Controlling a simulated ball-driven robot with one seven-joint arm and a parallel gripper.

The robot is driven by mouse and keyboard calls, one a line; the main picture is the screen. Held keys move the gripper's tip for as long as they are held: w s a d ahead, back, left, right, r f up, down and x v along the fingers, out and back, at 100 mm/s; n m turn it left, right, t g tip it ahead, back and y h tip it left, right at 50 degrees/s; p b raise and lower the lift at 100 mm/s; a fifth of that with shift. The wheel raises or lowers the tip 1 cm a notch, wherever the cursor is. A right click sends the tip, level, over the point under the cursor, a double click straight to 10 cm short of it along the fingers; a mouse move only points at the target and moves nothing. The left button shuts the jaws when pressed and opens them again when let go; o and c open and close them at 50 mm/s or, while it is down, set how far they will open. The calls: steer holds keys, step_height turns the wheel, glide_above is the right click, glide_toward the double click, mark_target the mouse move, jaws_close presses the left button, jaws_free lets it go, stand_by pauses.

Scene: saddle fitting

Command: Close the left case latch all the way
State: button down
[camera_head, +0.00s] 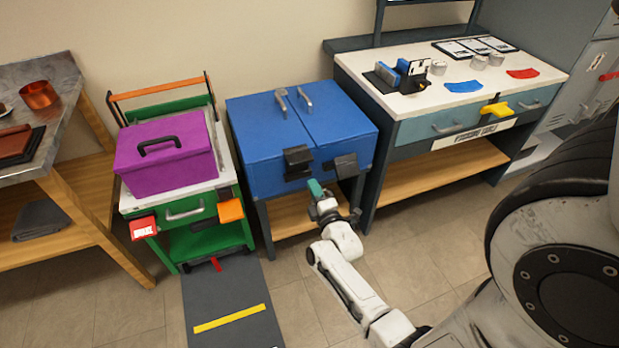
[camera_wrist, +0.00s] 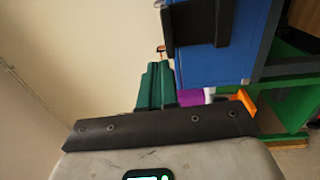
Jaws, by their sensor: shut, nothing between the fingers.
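The blue case (camera_head: 270,133) stands on a dark-legged stand, with two black latches on its front. The left case latch (camera_head: 297,160) is the dark piece left of the front's middle; the right latch (camera_head: 343,166) is beside it. I cannot tell how far either is closed. My gripper (camera_head: 315,188) has teal fingers, shut and empty, just below and in front of the case between the latches. The wrist view shows the teal fingers (camera_wrist: 154,87) beside the blue case (camera_wrist: 210,66) and a black latch (camera_wrist: 197,24); I cannot tell which latch.
A green cart (camera_head: 200,240) with a purple box (camera_head: 165,165) stands left of the case. A workbench (camera_head: 420,125) with blue drawers is to the right. A dark mat (camera_head: 230,295) with a yellow stripe lies on the floor. Open floor lies in front of the stand.

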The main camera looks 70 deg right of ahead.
steer(key=v, duration=0.5)
steer(key=shift+s+r, duration=0.1)
steer(key=shift+r, duration=0.05)
stand_by(0.4)
steer(key=w+a+f+m+g+y, duration=0.1)
steer(key=w+a+y, duration=0.4)
steer(key=a, duration=0.4)
steer(key=w+a+f+m+g+y, duration=0.1)
steer(key=w+a+y, duration=0.1)
steer(key=a+y, duration=0.6)
steer(key=s+a+r+m+g, duration=0.2)
steer(key=s+a+m+g, duration=0.1)
steer(key=s, duration=0.4)
steer(key=s+a+r+m+g+y, duration=0.1)
steer(key=s+a+r+m+g, duration=0.2)
steer(key=s+a+g, duration=0.3)
steer(key=shift+s+a+r+m, duration=0.15)
steer(key=shift+s+a+m, duration=0.3)
steer(key=shift+a, duration=0.65)
